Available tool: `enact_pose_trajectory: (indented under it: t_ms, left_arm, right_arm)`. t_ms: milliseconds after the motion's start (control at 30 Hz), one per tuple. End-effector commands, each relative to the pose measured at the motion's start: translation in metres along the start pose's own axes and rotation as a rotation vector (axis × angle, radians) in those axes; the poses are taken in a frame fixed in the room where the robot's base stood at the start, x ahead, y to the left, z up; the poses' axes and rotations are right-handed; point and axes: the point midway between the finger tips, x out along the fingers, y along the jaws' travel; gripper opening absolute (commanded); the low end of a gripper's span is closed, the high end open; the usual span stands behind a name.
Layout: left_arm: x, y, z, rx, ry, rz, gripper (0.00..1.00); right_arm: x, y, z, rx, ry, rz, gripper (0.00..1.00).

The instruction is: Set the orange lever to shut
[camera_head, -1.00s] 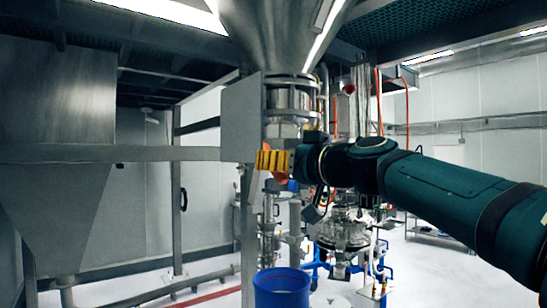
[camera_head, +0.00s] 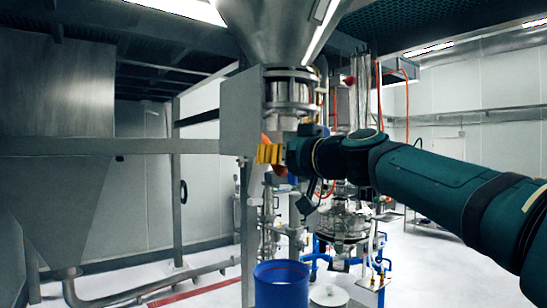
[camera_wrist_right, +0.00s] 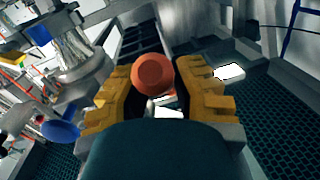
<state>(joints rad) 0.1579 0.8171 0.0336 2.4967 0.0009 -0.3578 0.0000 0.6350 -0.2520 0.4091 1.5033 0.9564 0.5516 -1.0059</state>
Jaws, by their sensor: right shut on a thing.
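The orange lever shows in the right wrist view as a round orange knob (camera_wrist_right: 153,73) between the two yellow fingers of my right gripper (camera_wrist_right: 157,92). The gripper is shut on it. In the camera_head view my right gripper (camera_head: 269,153) is below the steel hopper's outlet, beside a grey upright panel. My left gripper is not in view.
A steel hopper (camera_head: 283,30) hangs above the gripper. A blue drum (camera_head: 282,287) stands below on the pale floor. A grey upright panel (camera_head: 240,115) is close on the left. Pipework and glassware (camera_head: 343,222) stand behind, under my right arm.

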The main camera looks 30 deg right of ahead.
Motion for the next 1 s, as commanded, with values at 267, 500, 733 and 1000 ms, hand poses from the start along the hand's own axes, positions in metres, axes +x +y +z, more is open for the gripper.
enact_pose_trajectory:
  t_ms: [267,500,733,1000]
  left_arm:
    - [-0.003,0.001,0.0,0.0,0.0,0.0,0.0]
    - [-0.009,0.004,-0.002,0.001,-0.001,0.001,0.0]
    - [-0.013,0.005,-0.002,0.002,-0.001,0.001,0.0]
    - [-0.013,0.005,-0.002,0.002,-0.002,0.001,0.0]
  right_arm:
    - [-0.013,-0.009,-0.021,0.004,-0.079,-0.006,0.0]
    - [-0.027,-0.015,-0.045,0.018,-0.189,0.013,0.0]
    - [-0.035,-0.024,-0.063,0.021,-0.293,0.014,0.0]
    - [-0.044,-0.027,-0.079,0.035,-0.37,0.028,0.0]
